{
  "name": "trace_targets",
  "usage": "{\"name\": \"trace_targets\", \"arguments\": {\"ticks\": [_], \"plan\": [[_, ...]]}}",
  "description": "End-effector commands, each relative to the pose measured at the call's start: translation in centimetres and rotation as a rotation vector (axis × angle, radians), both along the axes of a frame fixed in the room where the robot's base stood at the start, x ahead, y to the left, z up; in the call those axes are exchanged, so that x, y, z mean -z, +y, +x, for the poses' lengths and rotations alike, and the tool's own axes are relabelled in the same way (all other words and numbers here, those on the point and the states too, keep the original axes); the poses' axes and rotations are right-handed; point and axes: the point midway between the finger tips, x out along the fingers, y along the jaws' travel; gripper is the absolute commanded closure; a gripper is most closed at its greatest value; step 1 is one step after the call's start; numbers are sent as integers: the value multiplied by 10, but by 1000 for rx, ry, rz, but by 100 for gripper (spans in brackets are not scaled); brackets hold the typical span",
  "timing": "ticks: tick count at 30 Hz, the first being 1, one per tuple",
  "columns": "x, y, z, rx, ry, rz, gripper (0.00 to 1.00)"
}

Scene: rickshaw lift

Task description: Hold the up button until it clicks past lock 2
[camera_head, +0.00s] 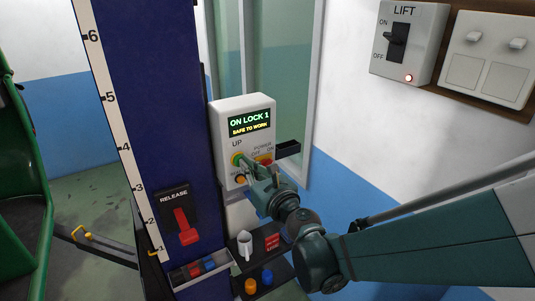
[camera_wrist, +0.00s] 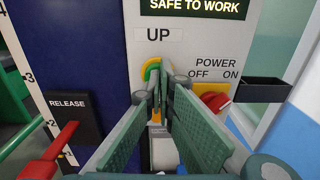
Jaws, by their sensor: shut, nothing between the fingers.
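The white control box (camera_head: 222,135) is on the blue column. Its screen (camera_head: 249,122) reads "ON LOCK 1" and "SAFE TO WORK". The green UP button (camera_wrist: 150,72) with a yellow surround sits under the UP label; it also shows in the head view (camera_head: 237,159). My gripper (camera_head: 246,166) is shut and empty, with its fingertips at the button's lower right in the wrist view (camera_wrist: 160,84). The fingertips partly cover the button. I cannot tell whether they touch it or whether it is pressed in.
A red power knob (camera_wrist: 214,101) is just right of the fingers. A black tray (camera_wrist: 262,90) juts out at the box's right. The red release lever (camera_head: 185,226) is lower left. The wall LIFT switch (camera_head: 396,40) has a lit lamp.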

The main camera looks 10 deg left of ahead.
Motion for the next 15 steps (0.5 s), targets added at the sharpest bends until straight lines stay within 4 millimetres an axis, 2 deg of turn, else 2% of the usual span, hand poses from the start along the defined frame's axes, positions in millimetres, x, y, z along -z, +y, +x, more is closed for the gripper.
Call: {"name": "trace_targets", "arguments": {"ticks": [5,15], "plan": [[0,0,0,0,0,0,100],[0,15,15,-1,0,0,100]]}}
